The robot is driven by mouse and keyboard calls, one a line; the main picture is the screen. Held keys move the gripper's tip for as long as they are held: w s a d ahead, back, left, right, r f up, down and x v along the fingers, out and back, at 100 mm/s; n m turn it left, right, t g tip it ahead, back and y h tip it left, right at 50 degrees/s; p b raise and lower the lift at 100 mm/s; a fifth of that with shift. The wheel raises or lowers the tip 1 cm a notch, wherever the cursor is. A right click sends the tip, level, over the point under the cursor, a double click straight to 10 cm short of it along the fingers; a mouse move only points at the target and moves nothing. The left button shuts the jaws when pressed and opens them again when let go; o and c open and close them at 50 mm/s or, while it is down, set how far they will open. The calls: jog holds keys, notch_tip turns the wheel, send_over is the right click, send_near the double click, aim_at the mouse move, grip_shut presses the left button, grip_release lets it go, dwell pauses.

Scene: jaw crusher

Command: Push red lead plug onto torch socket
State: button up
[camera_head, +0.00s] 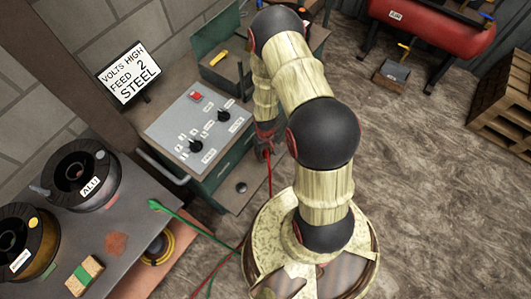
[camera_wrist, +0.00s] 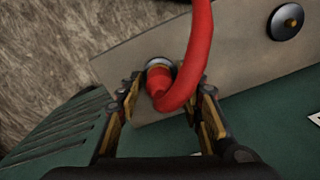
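The red lead plug (camera_wrist: 158,79) is in the wrist view, with its red cable (camera_wrist: 198,45) curving up from it. Its far end meets a round silver socket (camera_wrist: 159,63) on the grey panel; how deep it sits I cannot tell. My gripper (camera_wrist: 172,92) has its fingers apart on either side of the plug, with gaps visible to both. In the head view my gripper (camera_head: 264,141) is at the front of the green welding machine (camera_head: 206,133), partly hidden by my arm, and the red cable (camera_head: 269,172) hangs below it.
A green lead (camera_head: 185,215) lies across the bench (camera_head: 135,225) holding wire spools.

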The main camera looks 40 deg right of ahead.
jog(key=shift+o, duration=0.8)
jog(key=shift+r, duration=0.3)
notch_tip(320, 180, up, 11)
jog(key=shift+r, duration=0.2)
